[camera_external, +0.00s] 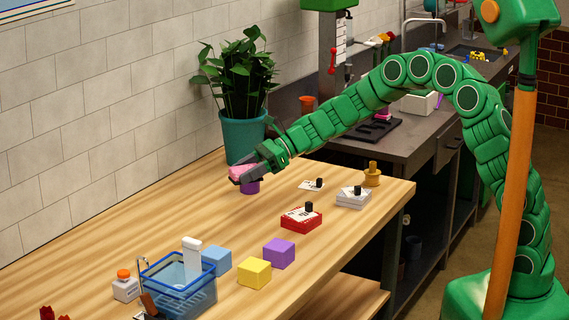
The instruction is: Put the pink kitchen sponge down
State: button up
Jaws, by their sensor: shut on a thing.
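The pink kitchen sponge (241,172) is between the jaws of my gripper (246,174). My green arm reaches in from the right, and the gripper is shut on the sponge over the back part of the wooden table (180,208). A small purple object (250,187) shows just below the gripper. I cannot tell whether the sponge touches it. The jaws hide part of the sponge.
A plant in a teal pot (243,138) stands just behind the gripper. A red box (301,220), a white box (353,197) and a brass-coloured object (372,174) stand to the right. Coloured cubes (279,253) and a blue basket (185,295) are nearer the front. The table's left middle is clear.

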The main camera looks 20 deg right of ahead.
jog(key=w+d+m+t, duration=0.35)
jog(key=w+d, duration=0.75)
jog(key=d, duration=0.4)
jog(key=w+d+m+t, duration=0.3)
jog(key=w+d+t, duration=0.1)
jog(key=w+d, duration=0.85)
send_over(299, 169)
jog(key=shift+h, duration=0.3)
jog(key=f, duration=0.5)
jog(key=s+f, duration=0.1)
jog(key=f, duration=0.2)
jog(key=shift+d+f, duration=0.2)
jog(key=shift+f, duration=0.15)
jog(key=shift+w+a+f, duration=0.25)
jog(key=shift+w+f, duration=0.25)
jog(key=shift+f, duration=1.7)
jog(key=shift+f, duration=0.15)
jog(key=o, duration=1)
